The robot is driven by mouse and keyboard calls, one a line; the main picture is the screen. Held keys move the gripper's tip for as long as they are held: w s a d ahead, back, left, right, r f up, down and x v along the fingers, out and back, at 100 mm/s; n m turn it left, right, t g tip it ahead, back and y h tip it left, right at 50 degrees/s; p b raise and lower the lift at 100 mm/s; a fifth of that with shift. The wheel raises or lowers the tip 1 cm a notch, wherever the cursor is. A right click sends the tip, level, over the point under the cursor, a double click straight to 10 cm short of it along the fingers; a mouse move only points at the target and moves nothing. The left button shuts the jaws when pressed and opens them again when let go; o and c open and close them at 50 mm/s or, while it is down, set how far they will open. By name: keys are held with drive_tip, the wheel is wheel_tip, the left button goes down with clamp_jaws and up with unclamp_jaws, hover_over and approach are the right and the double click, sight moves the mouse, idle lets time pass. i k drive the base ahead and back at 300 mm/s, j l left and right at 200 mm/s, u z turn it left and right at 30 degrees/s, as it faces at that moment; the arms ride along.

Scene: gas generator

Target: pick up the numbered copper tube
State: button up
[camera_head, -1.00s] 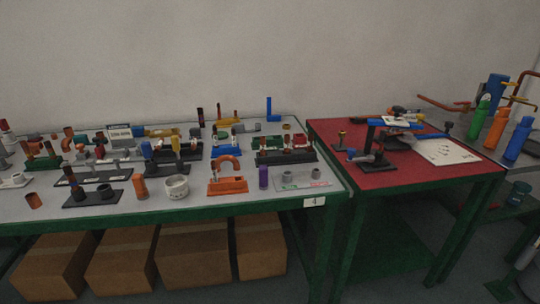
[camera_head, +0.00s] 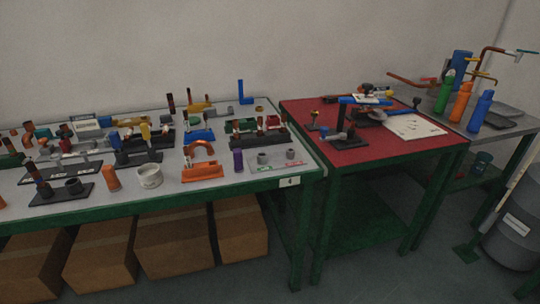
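Several copper-coloured pieces are on the grey-topped table (camera_head: 235,190) at the left. A short orange-copper tube (camera_head: 111,178) stands upright near its front edge, beside a white ring-shaped cup (camera_head: 149,176). Small brown-copper tubes stand on a dark rack (camera_head: 258,138) further right. I cannot read a number on any tube, so I cannot tell which is the numbered one. My gripper is not in view.
A red-topped table (camera_head: 375,154) with tools and a paper sheet stands right of the grey one. Blue (camera_head: 481,110), orange and green bottles stand on a further table. Cardboard boxes (camera_head: 173,245) lie under the grey table. A grey barrel (camera_head: 515,235) stands at right.

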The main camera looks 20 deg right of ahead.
sight(235, 123)
drive_tip(key=i+j, duration=0.2)
drive_tip(key=i, duration=0.2)
drive_tip(key=i+j+z, duration=0.15)
drive_tip(key=i, duration=0.25)
drive_tip(key=i+j+z, duration=0.1)
drive_tip(key=j, duration=0.3)
drive_tip(key=i+j, duration=0.15)
drive_tip(key=j, duration=0.25)
drive_tip(key=i+j+z, duration=0.15)
drive_tip(key=j, duration=0.25)
drive_tip(key=j+z, duration=0.1)
drive_tip(key=j, duration=0.35)
drive_tip(key=k+j, duration=0.1)
drive_tip(key=j, duration=0.3)
drive_tip(key=k+j+z, duration=0.1)
drive_tip(key=j, duration=0.35)
drive_tip(key=k+j, duration=0.1)
drive_tip(key=j, duration=0.3)
drive_tip(key=z, duration=0.05)
